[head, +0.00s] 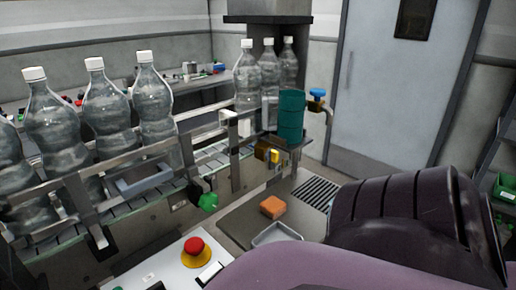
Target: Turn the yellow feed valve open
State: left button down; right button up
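A small yellow part (274,157), which looks like the yellow feed valve, sits beside a brown block (261,151) low on the front of the conveyor, below the teal cylinder (291,115). It is too small for me to tell which way its handle is turned. A blue-handled valve (317,93) is on a pipe to the right of the cylinder. A green knob (208,202) is on the conveyor front, left of the yellow part. My purple and dark arm fills the lower right foreground. Neither of my grippers shows in the head view.
Clear bottles with white caps line the conveyor (150,158). A red stop button (194,246) is on a pale panel in front. An orange block (272,207) and a grey tray (277,235) are below the yellow part. A floor grate (317,193) lies to the right.

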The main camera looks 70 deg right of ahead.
aim_at(272, 156)
jog(key=k+l+u, duration=0.95)
jog(key=k+l, duration=0.4)
jog(key=k, duration=0.2)
jog(key=k+l+u, duration=0.1)
jog(key=k+l, duration=0.15)
jog(key=k, duration=0.15)
